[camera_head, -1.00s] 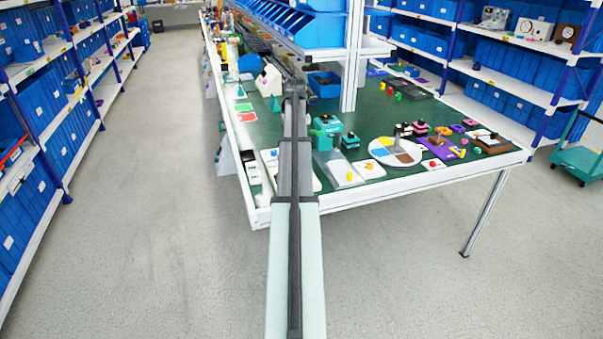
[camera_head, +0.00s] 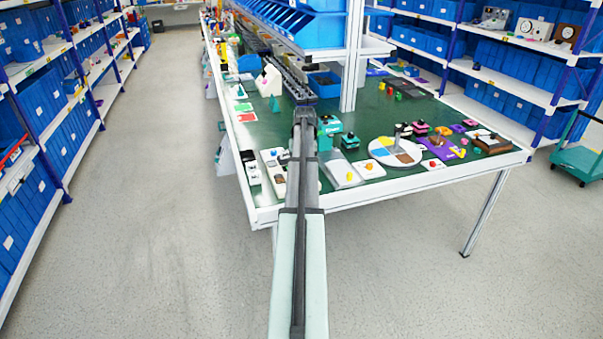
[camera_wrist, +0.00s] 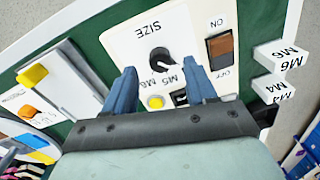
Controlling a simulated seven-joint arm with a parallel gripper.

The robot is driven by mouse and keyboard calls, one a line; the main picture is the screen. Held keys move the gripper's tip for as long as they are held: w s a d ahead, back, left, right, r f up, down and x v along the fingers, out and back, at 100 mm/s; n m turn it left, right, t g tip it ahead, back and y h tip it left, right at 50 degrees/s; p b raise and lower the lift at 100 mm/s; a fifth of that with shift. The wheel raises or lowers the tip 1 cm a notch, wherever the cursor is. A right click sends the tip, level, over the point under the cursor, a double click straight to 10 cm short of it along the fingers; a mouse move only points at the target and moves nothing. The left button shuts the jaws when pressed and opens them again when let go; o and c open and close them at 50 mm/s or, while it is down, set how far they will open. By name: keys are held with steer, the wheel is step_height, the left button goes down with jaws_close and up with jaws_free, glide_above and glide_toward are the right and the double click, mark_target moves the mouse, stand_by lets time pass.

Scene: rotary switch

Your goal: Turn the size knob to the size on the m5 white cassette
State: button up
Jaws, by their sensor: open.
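The size knob (camera_wrist: 158,60) is black and round, on a white panel (camera_wrist: 125,42) headed "SIZE", upside down in the wrist view. M5 and M6 marks are printed beside it, toward my gripper. A light mark on the knob seems to face these marks; its exact setting is unclear. My gripper (camera_wrist: 161,68) is open, with its blue fingers apart on either side of the knob's near side; contact cannot be told. White cassettes stand at the right: one marked M6 (camera_wrist: 273,56), one marked M4 (camera_wrist: 268,88). I cannot make out an M5 cassette.
The panel also has a brown ON/OFF rocker (camera_wrist: 220,48) and a yellow button (camera_wrist: 155,102) between the fingers. A panel with a yellow block (camera_wrist: 32,75) and an orange knob lies at the left. A colored disc (camera_head: 395,152) stands farther along the green table.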

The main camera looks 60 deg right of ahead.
steer(key=shift+f, duration=1.35)
steer(key=shift+c, duration=0.3)
jaws_close()
steer(key=shift+w, duration=0.1)
steer(key=m, duration=0.4)
steer(key=shift+m, duration=0.3)
steer(key=shift+m+h, duration=0.3)
steer(key=shift+m, duration=1.8)
